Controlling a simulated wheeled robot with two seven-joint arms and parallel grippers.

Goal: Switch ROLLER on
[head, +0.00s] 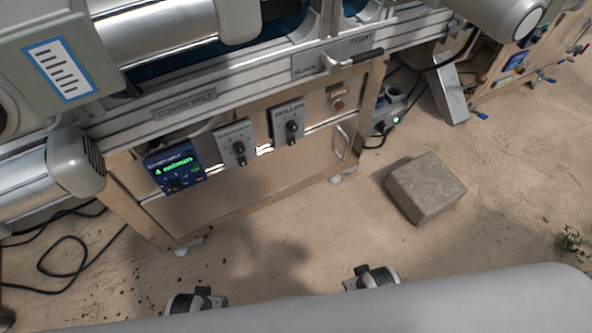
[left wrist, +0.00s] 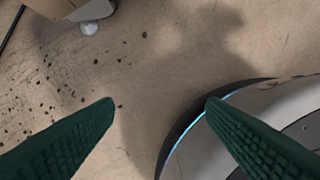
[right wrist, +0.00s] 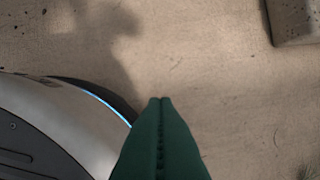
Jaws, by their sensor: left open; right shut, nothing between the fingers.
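My left gripper (left wrist: 161,102) shows two green fingers wide apart, empty, above the floor. My right gripper (right wrist: 160,102) has its green fingers pressed together, empty, also above the floor. The switch box shows in neither wrist view, and no green fingers show in the head view; both grippers are away from the switch.
A SLACK/TIGHT lever (head: 345,60) sits on the rail above. A door handle (head: 341,142) is to the right. A concrete block (head: 425,188) lies on the floor.

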